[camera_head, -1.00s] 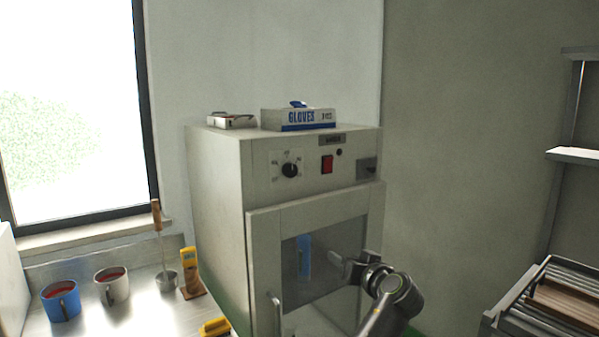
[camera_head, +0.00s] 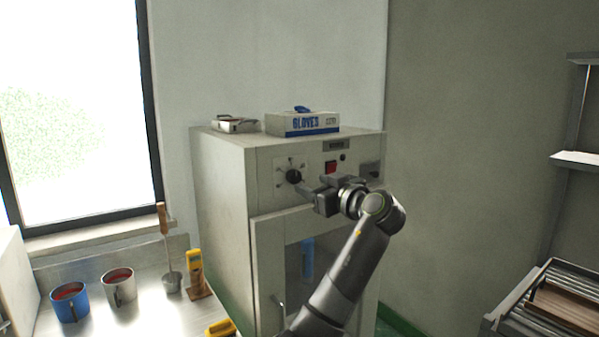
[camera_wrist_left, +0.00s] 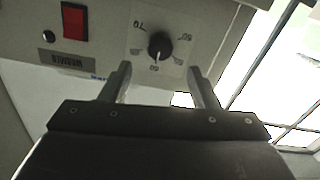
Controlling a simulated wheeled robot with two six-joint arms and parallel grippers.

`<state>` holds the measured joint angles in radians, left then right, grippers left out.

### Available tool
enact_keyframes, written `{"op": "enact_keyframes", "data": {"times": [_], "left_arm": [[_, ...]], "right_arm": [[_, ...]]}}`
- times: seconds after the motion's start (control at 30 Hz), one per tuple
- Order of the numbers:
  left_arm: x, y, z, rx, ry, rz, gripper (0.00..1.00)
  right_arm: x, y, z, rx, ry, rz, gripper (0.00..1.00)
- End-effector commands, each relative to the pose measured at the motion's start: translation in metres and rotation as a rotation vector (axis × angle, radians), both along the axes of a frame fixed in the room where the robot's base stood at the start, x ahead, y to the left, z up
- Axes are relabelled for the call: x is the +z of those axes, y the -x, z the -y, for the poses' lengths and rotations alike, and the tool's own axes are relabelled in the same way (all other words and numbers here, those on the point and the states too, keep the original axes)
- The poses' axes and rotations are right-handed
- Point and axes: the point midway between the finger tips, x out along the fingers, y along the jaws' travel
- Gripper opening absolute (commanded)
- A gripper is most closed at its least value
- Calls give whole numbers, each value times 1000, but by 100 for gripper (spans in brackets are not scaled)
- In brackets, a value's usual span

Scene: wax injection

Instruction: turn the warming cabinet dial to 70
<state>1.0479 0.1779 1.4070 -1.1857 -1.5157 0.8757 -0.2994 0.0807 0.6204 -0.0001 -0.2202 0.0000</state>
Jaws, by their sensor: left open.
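The warming cabinet (camera_head: 225,185) is a pale grey box with a glazed door. Its black round dial (camera_head: 293,176) is on the upper front panel, left of a red switch (camera_head: 330,167). My left gripper (camera_head: 312,188) is open, just right of the dial and close to the panel. In the left wrist view, which is upside down, the dial (camera_wrist_left: 160,45) lies between and beyond the open fingertips (camera_wrist_left: 160,72), apart from them. Its white pointer mark faces a label that looks like 60; a 70 label shows to its left there. My right gripper is not seen.
A glove box (camera_head: 302,123) and a small metal tray (camera_head: 236,125) lie on the cabinet top. A rack (camera_head: 560,300) is at lower right.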

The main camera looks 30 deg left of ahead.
Motion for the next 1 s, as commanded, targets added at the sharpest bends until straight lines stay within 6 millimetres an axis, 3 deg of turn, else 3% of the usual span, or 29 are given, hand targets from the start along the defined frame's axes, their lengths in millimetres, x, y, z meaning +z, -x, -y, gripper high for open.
{"op": "enact_keyframes", "data": {"times": [0.1,0.3,0.77,1.0], "left_arm": [[4,-9,-25,3,-3,-2,55],[2,-21,-52,2,-1,-3,55],[-1,-26,-63,-1,1,0,55],[-1,-26,-62,-1,1,0,24]], "right_arm": [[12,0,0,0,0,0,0],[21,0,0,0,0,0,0],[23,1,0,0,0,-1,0],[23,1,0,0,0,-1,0]]}}
